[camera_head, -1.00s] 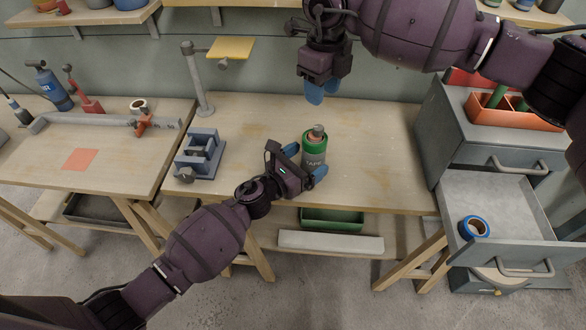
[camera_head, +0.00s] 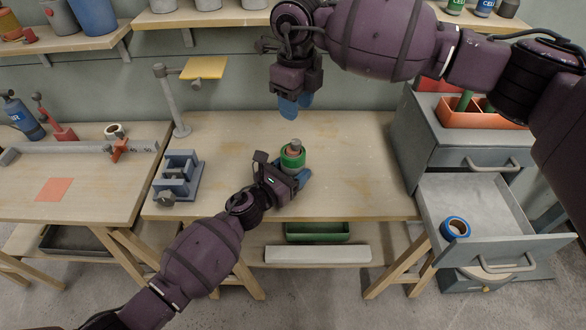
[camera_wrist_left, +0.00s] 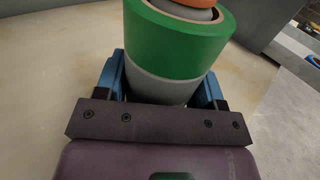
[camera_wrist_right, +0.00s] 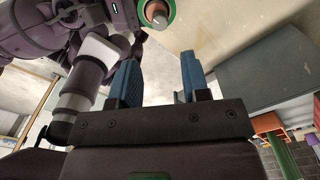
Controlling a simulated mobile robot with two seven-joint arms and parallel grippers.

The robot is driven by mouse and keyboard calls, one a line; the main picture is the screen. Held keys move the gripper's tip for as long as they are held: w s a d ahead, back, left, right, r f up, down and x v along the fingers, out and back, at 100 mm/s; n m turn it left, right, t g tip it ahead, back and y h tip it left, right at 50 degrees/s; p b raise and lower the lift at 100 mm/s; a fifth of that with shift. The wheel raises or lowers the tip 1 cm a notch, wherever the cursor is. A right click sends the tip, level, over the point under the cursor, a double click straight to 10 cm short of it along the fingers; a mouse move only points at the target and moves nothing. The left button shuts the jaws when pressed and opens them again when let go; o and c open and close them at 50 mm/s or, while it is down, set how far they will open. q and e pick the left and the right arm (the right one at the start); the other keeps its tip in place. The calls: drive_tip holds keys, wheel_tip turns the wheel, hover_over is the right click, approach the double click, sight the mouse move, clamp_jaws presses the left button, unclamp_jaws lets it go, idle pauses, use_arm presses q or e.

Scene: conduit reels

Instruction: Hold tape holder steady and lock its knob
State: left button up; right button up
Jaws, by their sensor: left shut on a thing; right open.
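The tape holder (camera_wrist_left: 160,88) stands on the workbench with a green tape roll (camera_head: 292,157) around it. It has a grey lower body and an orange part under a grey knob (camera_head: 295,142) on top. My left gripper (camera_head: 303,178) is shut on the holder's grey lower body, with a blue finger on each side in the left wrist view. My right gripper (camera_head: 293,105) is open and empty, above and behind the holder. The right wrist view shows its blue fingers apart (camera_wrist_right: 160,82) and the holder's top (camera_wrist_right: 157,14) at the upper edge.
A grey-blue vise-like fixture (camera_head: 180,178) stands left on the bench. A lamp-like post with a yellow plate (camera_head: 203,68) is behind it. On the right, a grey drawer (camera_head: 470,195) is open, with a blue tape roll (camera_head: 455,228) in it. The bench right of the holder is clear.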

sight(296, 141)
drive_tip(key=shift+o, duration=0.8)
wheel_tip(296, 141, down, 10)
drive_tip(key=n, duration=2)
drive_tip(key=shift+r+n, duration=0.15)
drive_tip(key=shift+n, duration=0.15)
clamp_jaws()
